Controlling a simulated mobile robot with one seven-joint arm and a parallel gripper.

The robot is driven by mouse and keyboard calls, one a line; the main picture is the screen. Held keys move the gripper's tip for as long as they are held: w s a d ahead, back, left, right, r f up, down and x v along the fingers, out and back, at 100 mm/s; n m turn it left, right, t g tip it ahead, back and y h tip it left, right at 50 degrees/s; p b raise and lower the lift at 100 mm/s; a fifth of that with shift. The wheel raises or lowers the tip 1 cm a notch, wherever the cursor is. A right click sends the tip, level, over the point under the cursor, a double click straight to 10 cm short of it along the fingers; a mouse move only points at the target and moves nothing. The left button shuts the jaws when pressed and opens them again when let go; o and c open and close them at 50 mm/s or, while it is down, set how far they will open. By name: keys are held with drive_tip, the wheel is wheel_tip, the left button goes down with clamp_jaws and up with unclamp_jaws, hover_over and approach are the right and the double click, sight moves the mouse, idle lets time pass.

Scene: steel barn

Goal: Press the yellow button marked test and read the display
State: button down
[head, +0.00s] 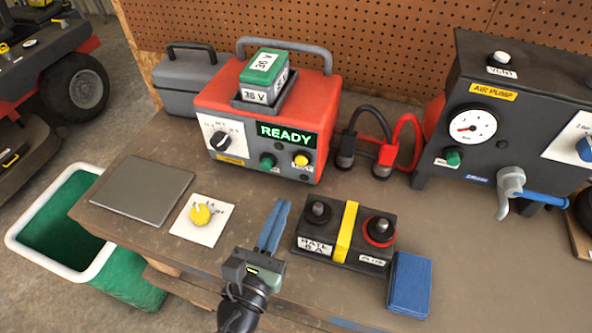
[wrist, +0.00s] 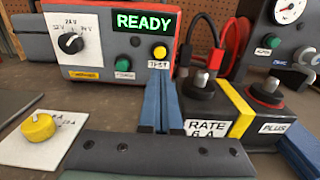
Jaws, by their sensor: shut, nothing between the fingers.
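The yellow test button (head: 301,160) is on the lower right of the front of the red charger box (head: 218,97). In the wrist view the yellow button (wrist: 160,52) has a small label below it that seems to read TEST. The display (head: 287,135) shows READY in green, and it reads the same in the wrist view (wrist: 143,22). A green button (head: 267,160) sits left of the yellow one. My gripper (head: 279,206) has its blue fingers together and empty, in front of the charger and below the yellow button, apart from it.
A black battery (head: 342,243) with a yellow band stands just right of my gripper, a blue cloth (head: 410,284) beside it. A yellow knob (head: 200,215) on a white card lies left. Clamps (head: 386,154) and an air pump (head: 470,130) are at right. A grey plate (head: 143,188) lies at left.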

sight(301, 162)
drive_tip(key=x, duration=0.9)
drive_tip(key=shift+w+d, duration=0.1)
drive_tip(key=shift+w, duration=0.05)
